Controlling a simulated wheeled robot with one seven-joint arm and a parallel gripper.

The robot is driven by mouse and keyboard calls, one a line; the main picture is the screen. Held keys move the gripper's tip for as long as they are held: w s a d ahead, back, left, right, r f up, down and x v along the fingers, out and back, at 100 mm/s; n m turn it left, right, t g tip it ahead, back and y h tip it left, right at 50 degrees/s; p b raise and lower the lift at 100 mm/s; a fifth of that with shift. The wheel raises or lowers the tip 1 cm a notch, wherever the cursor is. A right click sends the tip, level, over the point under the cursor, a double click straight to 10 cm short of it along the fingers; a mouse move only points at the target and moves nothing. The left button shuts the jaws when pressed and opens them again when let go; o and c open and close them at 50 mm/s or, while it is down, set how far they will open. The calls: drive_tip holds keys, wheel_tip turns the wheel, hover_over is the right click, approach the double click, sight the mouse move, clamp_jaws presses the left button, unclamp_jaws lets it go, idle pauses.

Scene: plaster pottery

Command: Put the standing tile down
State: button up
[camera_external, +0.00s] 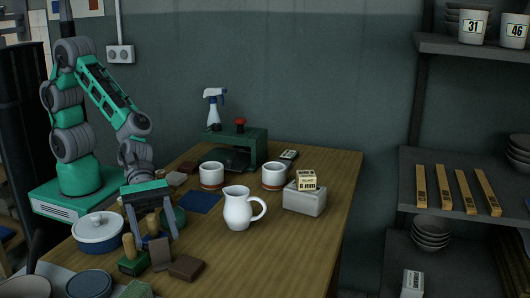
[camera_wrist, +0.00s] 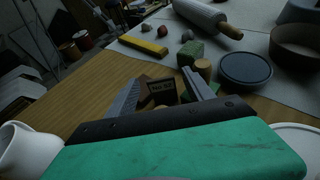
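A brown tile (camera_external: 160,252) appears to stand on edge on the table, just in front of my gripper in the external view. I see no grip on anything. The tile's lower part is hidden in the wrist view, and contact with the fingers cannot be told.
A lidded pot (camera_external: 99,232) stands left, a white pitcher (camera_external: 238,210) right. Two cups (camera_external: 273,177) and a labelled block (camera_external: 304,200) stand beyond. The table's front right (camera_external: 265,270) is clear.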

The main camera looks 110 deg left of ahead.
drive_tip(key=shift+r, duration=0.25)
drive_tip(key=p+v, duration=0.2)
drive_tip(key=v, duration=0.9)
drive_tip(key=shift+s+a+r, duration=0.2)
drive_tip(key=shift+s+a, duration=0.1)
drive_tip(key=shift+a, duration=0.05)
drive_tip(key=shift+c, duration=1.2)
drive_tip(key=c, duration=0.4)
